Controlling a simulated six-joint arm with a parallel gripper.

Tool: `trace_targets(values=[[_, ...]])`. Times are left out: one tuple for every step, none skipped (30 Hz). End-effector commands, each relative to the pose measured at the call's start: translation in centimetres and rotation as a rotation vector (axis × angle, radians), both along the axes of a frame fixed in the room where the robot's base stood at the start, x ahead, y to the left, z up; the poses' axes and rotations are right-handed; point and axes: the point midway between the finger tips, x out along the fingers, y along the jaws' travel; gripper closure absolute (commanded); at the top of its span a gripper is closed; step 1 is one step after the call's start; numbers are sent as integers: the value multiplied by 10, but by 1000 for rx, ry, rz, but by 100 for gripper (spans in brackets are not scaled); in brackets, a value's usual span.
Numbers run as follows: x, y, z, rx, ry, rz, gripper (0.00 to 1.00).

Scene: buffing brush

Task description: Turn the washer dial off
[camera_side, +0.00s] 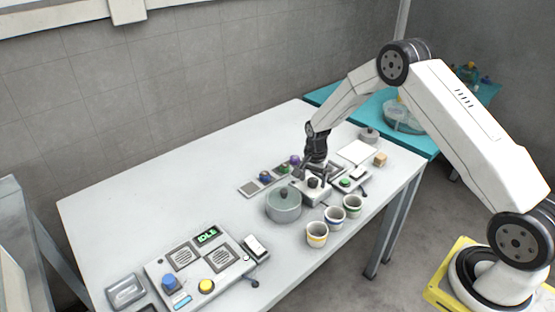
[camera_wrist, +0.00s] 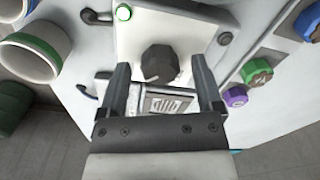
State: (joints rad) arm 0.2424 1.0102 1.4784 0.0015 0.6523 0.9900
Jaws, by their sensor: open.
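The dial is a dark faceted knob (camera_wrist: 160,63) with a pale pointer mark, on a white panel (camera_wrist: 190,28) in the wrist view. In the side view the dial (camera_side: 313,183) sits on a small white box (camera_side: 315,196) near the table's middle. My gripper (camera_side: 311,174) is over this box, pointing down. In the wrist view its open fingers (camera_wrist: 160,68) stand on either side of the dial, with gaps visible. Whether the fingertips are down at dial height is hard to tell.
A grey lidded pot (camera_side: 284,207) stands close left of the box. Striped cups (camera_side: 334,217) stand in front. A strip with coloured knobs (camera_side: 265,177) lies behind. A panel with an IDLE display (camera_side: 207,236) is at the front left. The table's back left is clear.

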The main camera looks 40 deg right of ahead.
Motion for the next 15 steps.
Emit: trace_targets(values=[[0,0,0,0,0,0,25],[0,0,0,0,0,0,35],[0,0,0,0,0,0,48],[0,0,0,0,0,0,57],[0,0,0,0,0,0,67],[0,0,0,0,0,0,79],[0,0,0,0,0,0,89],[0,0,0,0,0,0,98],[0,0,0,0,0,0,100],[0,0,0,0,0,0,100],[0,0,0,0,0,0,100],[0,0,0,0,0,1,100],[0,0,0,0,0,3,100],[0,0,0,0,0,5,100],[0,0,0,0,0,8,100]])
